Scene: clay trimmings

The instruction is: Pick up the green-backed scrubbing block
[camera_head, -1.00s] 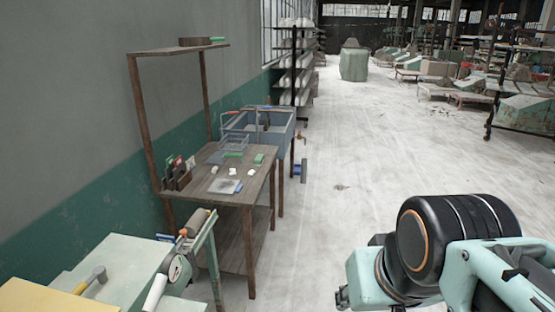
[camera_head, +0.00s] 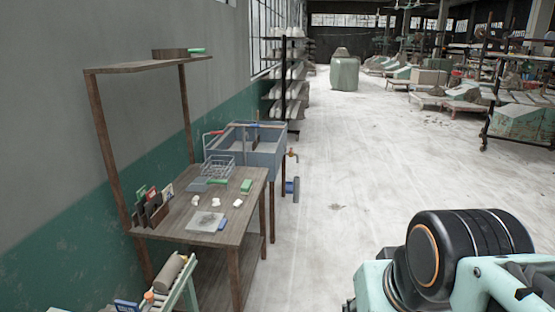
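Several green things are in the head view, and at this size I cannot tell for sure which is the scrubbing block. A small green block (camera_head: 246,186) lies on the right part of the wooden worktable (camera_head: 180,234), near its right edge. A flat green piece (camera_head: 217,181) lies by the wire basket. Another green piece (camera_head: 196,51) lies on the high shelf. My arm shows at the lower right, well apart from the table. My gripper's fingers are not in view.
A wire basket (camera_head: 217,165), small white pieces (camera_head: 238,203), a grey slab (camera_head: 206,221) and a tool holder (camera_head: 152,215) share the tabletop. A blue-grey sink (camera_head: 262,158) stands behind the table. Open pale floor (camera_head: 345,180) lies to the right.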

